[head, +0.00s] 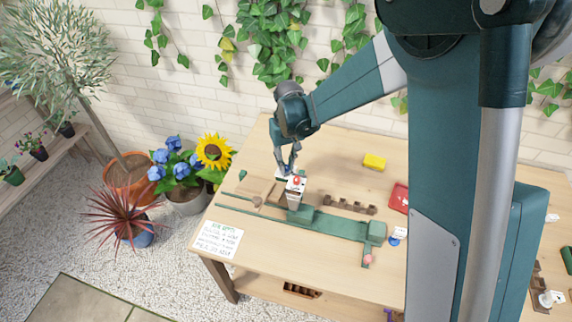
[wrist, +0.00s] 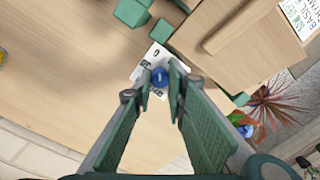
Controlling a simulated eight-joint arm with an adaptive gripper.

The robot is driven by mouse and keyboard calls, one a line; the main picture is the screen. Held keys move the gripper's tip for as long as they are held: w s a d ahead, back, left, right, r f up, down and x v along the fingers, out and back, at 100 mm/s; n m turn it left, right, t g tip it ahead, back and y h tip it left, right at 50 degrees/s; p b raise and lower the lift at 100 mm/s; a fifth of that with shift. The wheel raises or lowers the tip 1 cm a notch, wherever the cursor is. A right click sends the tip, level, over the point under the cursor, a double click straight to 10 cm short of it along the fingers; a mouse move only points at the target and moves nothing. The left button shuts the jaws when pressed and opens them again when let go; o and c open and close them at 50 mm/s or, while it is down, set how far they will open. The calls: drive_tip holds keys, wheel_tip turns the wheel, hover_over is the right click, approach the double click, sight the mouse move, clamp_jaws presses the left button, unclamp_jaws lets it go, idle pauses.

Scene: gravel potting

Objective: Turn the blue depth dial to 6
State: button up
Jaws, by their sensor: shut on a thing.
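A blue dial (wrist: 160,76) sits on a white plate (wrist: 157,54) in the wrist view, with its face markings too small to read. My gripper (wrist: 162,88) has one finger on each side of the dial and is shut on it. In the head view my gripper (head: 286,170) reaches down at the back of the green bench device (head: 335,224). There the dial under it is hidden by the fingers, and only a bit of the white plate shows.
A red knob (head: 297,181) stands on the device close in front of my gripper. Another blue knob (head: 394,241) is farther right. A brown rack (head: 350,205), a yellow block (head: 374,162) and a red tray (head: 399,197) lie on the table. A written card (head: 217,239) is at front left.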

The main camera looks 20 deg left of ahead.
sight(287, 166)
drive_tip(key=o, duration=0.9)
drive_tip(key=shift+r, duration=0.1)
drive_tip(key=shift+w+d+r, duration=0.1)
drive_tip(key=shift+d+r, duration=0.05)
drive_tip(key=shift+r, duration=5.75)
